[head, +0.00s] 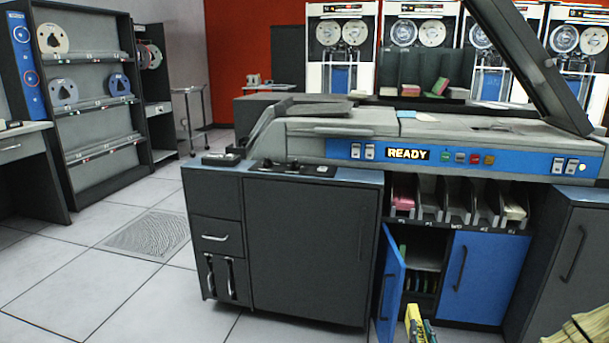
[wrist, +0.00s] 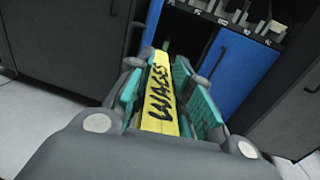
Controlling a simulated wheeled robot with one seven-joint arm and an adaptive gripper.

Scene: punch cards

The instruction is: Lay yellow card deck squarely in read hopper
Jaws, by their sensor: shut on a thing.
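The yellow card deck (wrist: 160,105), marked "WAGES" in black on its edge, is held between the teal pads of my gripper (wrist: 158,75) in the wrist view. Its yellow end (head: 413,319) also shows at the bottom edge of the head view, in front of the open blue cabinet door and well below the machine top. The grey card machine (head: 330,128) has a blue panel with a lit READY sign. Its top carries sloped trays and plates. I cannot tell for sure which is the read hopper.
A blue door (head: 391,285) stands open under the machine. Pocket bins (head: 430,205) sit above it, with pink cards at left and pale cards at right. A dark raised lid (head: 525,60) leans over the machine's right. Floor at left (head: 60,270) is clear.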

